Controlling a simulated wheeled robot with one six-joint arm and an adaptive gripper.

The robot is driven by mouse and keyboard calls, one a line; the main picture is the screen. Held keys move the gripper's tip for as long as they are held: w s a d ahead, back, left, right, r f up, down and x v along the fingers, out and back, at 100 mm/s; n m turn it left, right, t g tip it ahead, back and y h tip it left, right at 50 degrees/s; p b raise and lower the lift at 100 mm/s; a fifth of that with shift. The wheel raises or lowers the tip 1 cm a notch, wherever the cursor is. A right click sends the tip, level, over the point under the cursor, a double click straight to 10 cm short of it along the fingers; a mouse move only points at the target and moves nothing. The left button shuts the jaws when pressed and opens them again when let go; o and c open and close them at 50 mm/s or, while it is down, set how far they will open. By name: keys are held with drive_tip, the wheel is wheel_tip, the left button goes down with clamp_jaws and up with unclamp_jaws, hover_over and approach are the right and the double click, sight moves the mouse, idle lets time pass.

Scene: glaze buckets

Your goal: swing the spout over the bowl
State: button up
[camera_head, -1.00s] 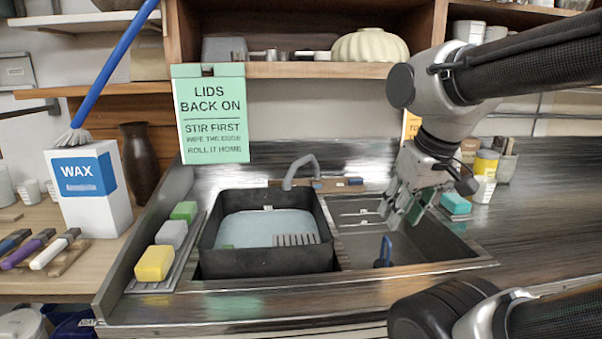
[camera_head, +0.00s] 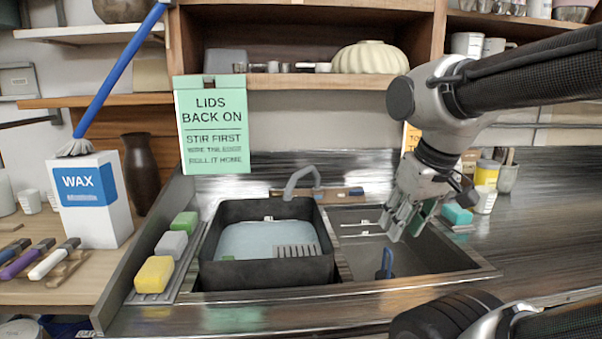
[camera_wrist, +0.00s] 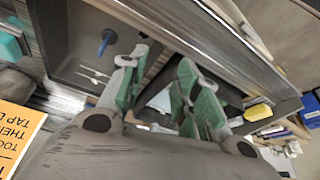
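The grey curved spout (camera_head: 302,180) rises behind the sink, with its bend over the back right of a black tub (camera_head: 265,272). The tub fills the left side of the sink and holds pale bluish liquid. The right sink bowl (camera_head: 435,262) is bare metal, with a blue-handled tool (camera_head: 386,262) in it. My gripper (camera_head: 402,225) hangs above this right bowl, to the right of the spout and apart from it. In the wrist view my gripper (camera_wrist: 162,85) has its green-padded fingers spread with nothing held between them. I cannot make out the spout clearly there.
Yellow, grey and green sponges (camera_head: 170,245) line the sink's left edge. A wax box (camera_head: 92,198) stands further left. A green sign (camera_head: 211,125) hangs above the tub's left side. A teal sponge (camera_head: 457,214) and small containers (camera_head: 486,175) stand right of my gripper.

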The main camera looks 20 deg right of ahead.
drive_tip(key=shift+o, duration=1)
drive_tip(key=shift+a+f, duration=0.1)
drive_tip(key=shift+f, duration=0.1)
drive_tip(key=m+h, duration=0.2)
drive_tip(key=m, duration=0.8)
approach(300, 171)
drive_tip(key=f, duration=0.2)
drive_tip(key=x, duration=0.7)
drive_tip(key=shift+w, duration=0.35)
